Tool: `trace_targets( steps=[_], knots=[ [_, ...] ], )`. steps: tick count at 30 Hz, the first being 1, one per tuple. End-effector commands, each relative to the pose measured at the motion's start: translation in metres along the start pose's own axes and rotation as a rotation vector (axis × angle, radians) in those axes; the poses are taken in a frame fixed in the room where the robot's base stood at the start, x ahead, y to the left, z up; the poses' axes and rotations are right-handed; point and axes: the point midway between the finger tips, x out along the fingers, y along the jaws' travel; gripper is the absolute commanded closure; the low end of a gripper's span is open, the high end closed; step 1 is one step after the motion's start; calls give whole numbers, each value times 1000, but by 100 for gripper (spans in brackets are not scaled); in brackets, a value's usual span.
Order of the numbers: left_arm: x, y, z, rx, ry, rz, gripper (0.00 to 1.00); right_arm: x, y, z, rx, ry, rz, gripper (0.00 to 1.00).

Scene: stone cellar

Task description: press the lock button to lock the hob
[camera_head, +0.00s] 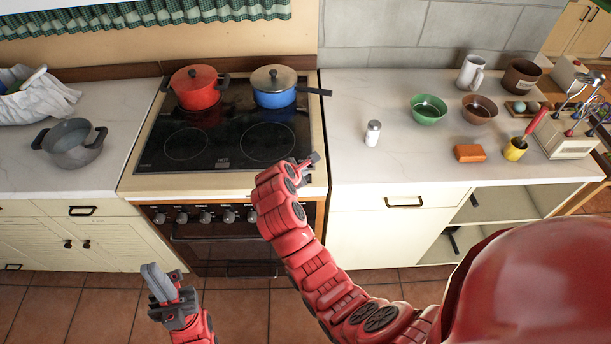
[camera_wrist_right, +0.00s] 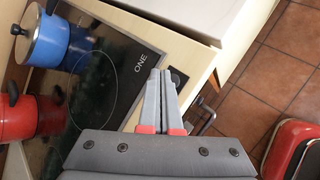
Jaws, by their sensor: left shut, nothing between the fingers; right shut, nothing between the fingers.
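The hob (camera_head: 230,130) is a black glass plate in a pale wooden frame, with ring markings; part of it shows in the wrist view (camera_wrist_right: 110,95). A small dark square with a round mark (camera_wrist_right: 178,77), which looks like the lock button, sits on the pale frame by the hob's corner. My right gripper (camera_head: 314,158) is shut and empty over the hob's front right corner. Its fingertips (camera_wrist_right: 160,72) appear right beside the dark square; I cannot tell whether they touch it. My left gripper (camera_head: 152,268) is shut and empty, low in front of the left cabinets.
A red pot (camera_head: 195,90) and a blue pan (camera_head: 274,92) stand at the hob's back. A grey pot (camera_head: 70,143) is on the left counter. A salt shaker (camera_head: 372,133), bowls and mugs stand on the right counter. Oven knobs (camera_head: 205,217) line the stove front.

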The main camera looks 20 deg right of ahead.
Motion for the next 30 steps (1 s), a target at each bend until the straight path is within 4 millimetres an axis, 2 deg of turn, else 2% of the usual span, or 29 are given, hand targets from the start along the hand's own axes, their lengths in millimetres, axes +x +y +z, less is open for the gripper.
trace_targets(
  steps=[6,14,30],
  knots=[
    [24,-1,-4,0,0,0,100,-20,15,14,0,0,2,100],
    [45,-2,-8,0,0,0,100,-38,28,28,0,0,2,100],
    [46,-2,-8,0,0,0,100,-39,29,28,0,0,0,100]
  ],
)
